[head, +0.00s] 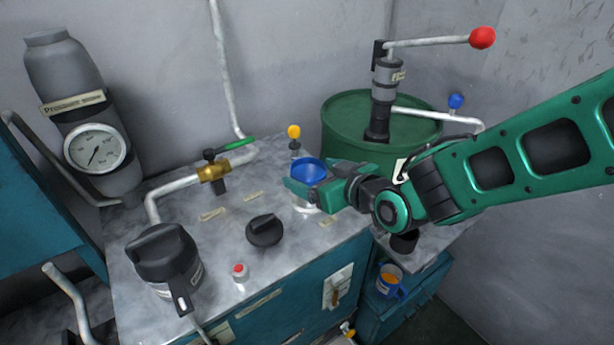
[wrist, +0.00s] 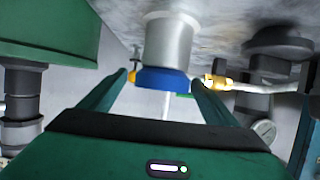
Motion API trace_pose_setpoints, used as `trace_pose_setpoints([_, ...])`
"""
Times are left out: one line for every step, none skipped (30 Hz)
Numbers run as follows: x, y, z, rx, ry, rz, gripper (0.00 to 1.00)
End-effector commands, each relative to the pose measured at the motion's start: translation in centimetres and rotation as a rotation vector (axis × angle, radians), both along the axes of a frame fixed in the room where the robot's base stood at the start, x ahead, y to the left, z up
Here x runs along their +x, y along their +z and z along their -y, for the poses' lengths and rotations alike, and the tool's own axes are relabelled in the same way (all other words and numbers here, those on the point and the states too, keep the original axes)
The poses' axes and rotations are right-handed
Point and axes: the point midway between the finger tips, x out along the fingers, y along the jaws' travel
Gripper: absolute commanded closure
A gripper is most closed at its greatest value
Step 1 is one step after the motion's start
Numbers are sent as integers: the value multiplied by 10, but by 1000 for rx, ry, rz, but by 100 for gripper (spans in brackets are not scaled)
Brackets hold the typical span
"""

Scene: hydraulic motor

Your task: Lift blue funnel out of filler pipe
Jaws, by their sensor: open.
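The blue funnel (head: 309,170) sits upright in the top of the pale filler pipe (head: 304,206) on the bench. My gripper (head: 316,181) reaches in from the right at funnel height, its fingers beside the funnel. In the wrist view, which looks upside down, the blue funnel (wrist: 162,79) lies between the tips of my open gripper (wrist: 158,82). The pale filler pipe (wrist: 168,42) shows above it there. A gap shows between the fingers and the funnel, most clearly on the right. The funnel's spout is hidden.
A green barrel (head: 345,125) with a red-knobbed hand pump (head: 387,80) stands behind my arm. A brass valve (head: 213,171) with a green handle, a yellow knob (head: 294,131), a black cap (head: 264,230) and a large black-lidded canister (head: 163,255) are on the bench.

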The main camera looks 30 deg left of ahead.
Motion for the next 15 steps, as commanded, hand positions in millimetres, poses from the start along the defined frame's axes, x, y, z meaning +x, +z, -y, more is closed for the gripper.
trace_pose_setpoints([2,-4,-7,-1,1,0,18])
trace_pose_setpoints([4,-5,-10,-2,2,1,18])
trace_pose_setpoints([6,-6,-13,-2,2,1,18])
trace_pose_setpoints([8,-7,-15,-2,1,1,18])
trace_pose_setpoints([9,-8,-17,-1,0,0,18])
trace_pose_setpoints([10,-9,-19,-1,0,0,18])
trace_pose_setpoints([10,-9,-20,-1,0,0,18])
trace_pose_setpoints([11,-10,-20,-1,-1,1,18])
trace_pose_setpoints([11,-10,-20,-1,-1,1,18])
trace_pose_setpoints([11,-10,-20,0,-1,0,18])
trace_pose_setpoints([11,-10,-20,-1,-1,1,18])
trace_pose_setpoints([11,-9,-20,0,-1,0,18])
trace_pose_setpoints([11,-9,-20,0,0,0,18])
trace_pose_setpoints([11,-9,-20,0,0,0,18])
trace_pose_setpoints([11,-9,-20,0,0,0,27])
